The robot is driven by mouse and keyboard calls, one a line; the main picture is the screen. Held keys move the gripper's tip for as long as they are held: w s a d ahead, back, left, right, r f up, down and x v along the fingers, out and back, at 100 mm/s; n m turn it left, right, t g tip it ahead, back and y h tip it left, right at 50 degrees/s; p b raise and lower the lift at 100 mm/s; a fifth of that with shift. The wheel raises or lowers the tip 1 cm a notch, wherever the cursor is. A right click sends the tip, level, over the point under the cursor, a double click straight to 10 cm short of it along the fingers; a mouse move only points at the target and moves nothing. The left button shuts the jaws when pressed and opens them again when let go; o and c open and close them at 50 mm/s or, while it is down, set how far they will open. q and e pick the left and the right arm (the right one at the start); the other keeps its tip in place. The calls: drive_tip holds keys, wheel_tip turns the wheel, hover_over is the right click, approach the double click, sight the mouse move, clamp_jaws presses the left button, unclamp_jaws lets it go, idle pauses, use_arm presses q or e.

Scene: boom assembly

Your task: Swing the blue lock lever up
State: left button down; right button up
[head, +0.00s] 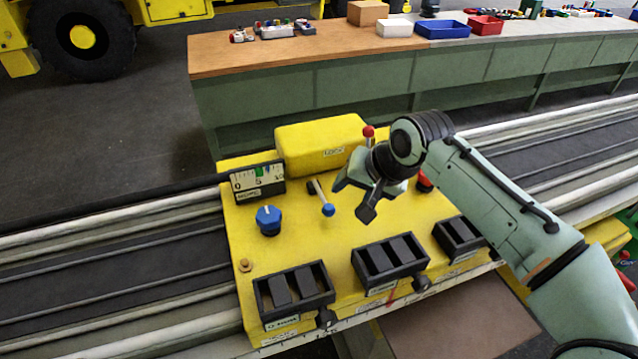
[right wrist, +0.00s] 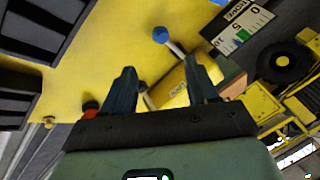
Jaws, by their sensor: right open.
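The blue-tipped lock lever (head: 328,209) sticks out of the yellow console's top (head: 330,243), its blue ball pointing toward the front of the console. My right gripper (head: 354,200) hangs over the console just right of the lever, open and empty, not touching it as far as I can tell. In the right wrist view the blue ball (right wrist: 160,34) lies beyond the two spread dark fingertips (right wrist: 162,78), near the upper middle. The lever's shaft runs down to the right from the ball there. My left gripper is not in view.
A blue knob (head: 268,220) and a gauge (head: 258,182) stand left of the lever. A raised yellow housing (head: 320,146) is behind it. A red-ball lever (head: 368,131) rises behind my gripper. Black switch boxes (head: 293,291) line the front. A workbench (head: 330,58) stands behind.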

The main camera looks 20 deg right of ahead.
sight(331, 207)
drive_tip(key=b+x, duration=0.1)
drive_tip(key=x, duration=1.2)
drive_tip(key=shift+w, duration=0.15)
clamp_jaws()
